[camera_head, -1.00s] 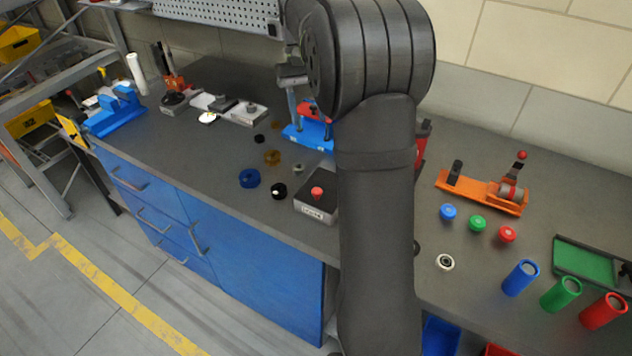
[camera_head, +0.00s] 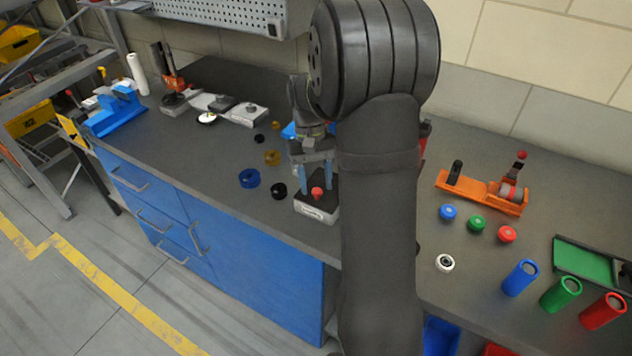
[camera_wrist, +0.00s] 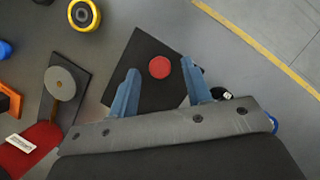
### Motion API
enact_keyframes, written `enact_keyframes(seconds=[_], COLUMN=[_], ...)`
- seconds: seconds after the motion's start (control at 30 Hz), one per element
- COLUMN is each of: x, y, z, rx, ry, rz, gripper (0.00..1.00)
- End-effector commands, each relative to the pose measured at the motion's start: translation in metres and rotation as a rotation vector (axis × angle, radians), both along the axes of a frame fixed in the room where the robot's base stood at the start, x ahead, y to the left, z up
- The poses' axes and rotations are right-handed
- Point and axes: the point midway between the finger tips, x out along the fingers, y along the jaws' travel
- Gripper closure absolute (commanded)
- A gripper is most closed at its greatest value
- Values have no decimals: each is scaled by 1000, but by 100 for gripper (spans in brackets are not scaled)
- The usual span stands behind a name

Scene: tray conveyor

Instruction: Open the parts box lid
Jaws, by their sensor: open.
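The parts box (camera_head: 316,213) is a small light-grey box with a label on its front, near the bench's front edge. Its dark lid (camera_wrist: 144,45) lies on it, with a round red knob (camera_head: 317,192) on top. In the wrist view the knob (camera_wrist: 159,67) shows between the two blue fingers. My gripper (camera_head: 315,184) is open and points down over the lid, one finger on each side of the knob, with gaps to it. I cannot tell the exact height of the fingertips over the lid. My arm hides the bench to the right of the box.
A blue ring (camera_head: 249,178) and a black round part (camera_head: 279,191) lie left of the box. Right of my arm are a white ring (camera_head: 445,263), an orange fixture (camera_head: 482,192), coloured caps and upright cylinders. The bench's front edge is close to the box.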

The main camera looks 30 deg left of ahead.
Motion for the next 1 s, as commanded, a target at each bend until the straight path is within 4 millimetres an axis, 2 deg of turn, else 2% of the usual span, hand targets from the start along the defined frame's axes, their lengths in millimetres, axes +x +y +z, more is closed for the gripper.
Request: enact_keyframes(seconds=[0.37, 0.47, 0.6, 0.83, 1.0], x=[-2, -2, -2, 4, 40], y=[-2, -2, -2, -2, -1], z=[-6, -6, -6, -6, -6], rx=[0, 0, 1, 0, 2], ry=[0, 0, -1, -1, -1], rz=[0, 0, 0, -1, -4], gripper=[55, 71, 98, 100, 100])
